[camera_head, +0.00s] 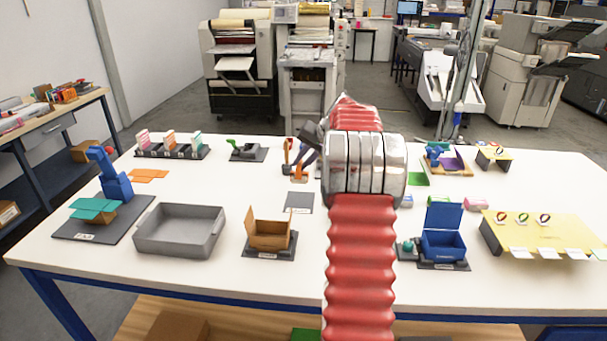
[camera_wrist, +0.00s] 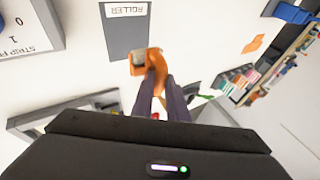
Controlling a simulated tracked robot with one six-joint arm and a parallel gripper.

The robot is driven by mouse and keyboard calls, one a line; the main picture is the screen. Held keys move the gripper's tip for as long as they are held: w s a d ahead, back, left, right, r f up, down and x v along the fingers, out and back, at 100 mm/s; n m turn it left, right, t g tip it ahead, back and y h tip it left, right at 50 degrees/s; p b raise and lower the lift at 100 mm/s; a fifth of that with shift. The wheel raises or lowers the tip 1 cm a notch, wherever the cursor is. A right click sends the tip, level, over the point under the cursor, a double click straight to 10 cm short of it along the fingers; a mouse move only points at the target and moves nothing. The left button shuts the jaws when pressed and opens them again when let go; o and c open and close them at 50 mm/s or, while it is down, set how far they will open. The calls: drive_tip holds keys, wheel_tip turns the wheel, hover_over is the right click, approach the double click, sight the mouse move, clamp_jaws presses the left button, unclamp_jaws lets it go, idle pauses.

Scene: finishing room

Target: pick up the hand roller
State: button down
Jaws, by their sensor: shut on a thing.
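The hand roller is orange with a grey roller head; it shows in the wrist view (camera_wrist: 139,63) just beyond my fingertips. In the head view its orange part (camera_head: 299,173) shows just left of my arm. My gripper (camera_wrist: 160,84) is shut on the roller's orange handle, with one dark finger on each side. In the head view my gripper (camera_head: 304,157) is partly hidden behind my red and silver arm. A dark grey pad labelled ROLLER (camera_wrist: 126,35) lies bare beside the roller head. I cannot tell if the roller touches the table.
A grey tray (camera_head: 180,232) and an open brown box (camera_head: 270,230) stand at the front left. An open blue box (camera_head: 443,243) and a yellow stand (camera_head: 545,236) are at the right. A small rack with coloured items (camera_head: 172,152) is at the back left. The white table's (camera_head: 350,285) front strip is clear.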

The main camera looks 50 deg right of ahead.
drive_tip(key=shift+r, duration=1.15)
drive_tip(key=c, duration=2.2)
unclamp_jaws()
clamp_jaws()
drive_tip(key=shift+s, duration=0.15)
